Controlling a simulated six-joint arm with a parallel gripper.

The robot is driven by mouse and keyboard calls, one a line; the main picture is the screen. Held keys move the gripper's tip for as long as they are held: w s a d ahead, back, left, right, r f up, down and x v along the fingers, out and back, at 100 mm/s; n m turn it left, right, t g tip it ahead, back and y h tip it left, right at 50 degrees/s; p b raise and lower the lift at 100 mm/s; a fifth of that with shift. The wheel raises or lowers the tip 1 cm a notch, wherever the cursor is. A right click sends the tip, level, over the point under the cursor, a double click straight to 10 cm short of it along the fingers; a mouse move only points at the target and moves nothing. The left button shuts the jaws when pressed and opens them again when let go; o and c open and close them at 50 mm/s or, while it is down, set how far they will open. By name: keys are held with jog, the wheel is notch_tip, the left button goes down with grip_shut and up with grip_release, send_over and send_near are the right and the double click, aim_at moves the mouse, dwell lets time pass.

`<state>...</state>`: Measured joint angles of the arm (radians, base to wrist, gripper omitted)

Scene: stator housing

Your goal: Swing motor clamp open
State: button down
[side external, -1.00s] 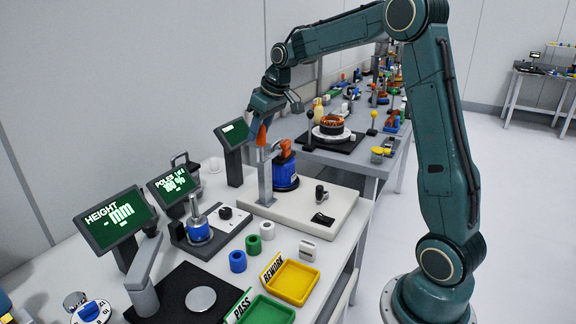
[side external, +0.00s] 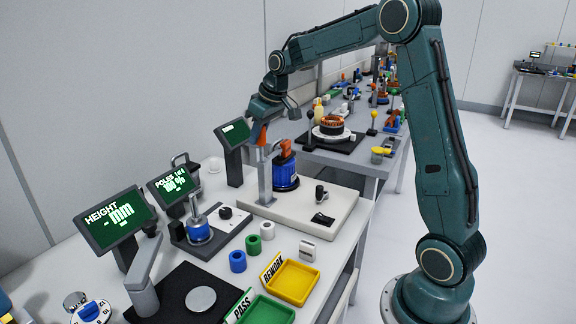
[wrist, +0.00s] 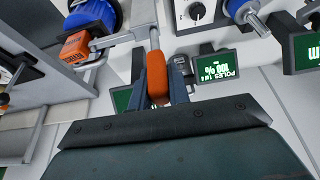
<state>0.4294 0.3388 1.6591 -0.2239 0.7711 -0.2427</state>
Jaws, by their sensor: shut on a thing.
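The motor clamp has a grey upright post (side external: 265,182) on a pale base plate, with a grey clamp arm (wrist: 122,36) and an orange handle (wrist: 156,76). The handle also shows in the side view (side external: 262,135). My gripper (wrist: 158,84) is shut on the handle, one finger on each side of it. In the side view my gripper (side external: 261,128) is at the top of the post. The blue motor (side external: 285,177) with its orange box (wrist: 77,46) stands beside the post. The clamp arm reaches toward the motor; the side view does not show whether it touches.
The pale base plate (side external: 325,209) also carries a small black-and-grey fitting (side external: 320,193). A pole-test screen (side external: 173,185) and a dark screen (side external: 233,150) stand to the left. Coloured rings, a yellow tray (side external: 291,283) and a green tray (side external: 267,310) lie in front.

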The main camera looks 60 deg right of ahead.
jog(key=shift+a, duration=0.25)
jog(key=a+f+n+t+h, duration=0.1)
jog(key=a+f+h, duration=0.3)
jog(key=h, duration=0.7)
jog(key=shift+a+n, duration=0.8)
jog(key=shift+a, duration=0.5)
jog(key=c, duration=1.3)
grip_release()
jog(key=v, duration=1.3)
jog(key=shift+s+a, duration=0.15)
jog(key=shift+a, duration=0.35)
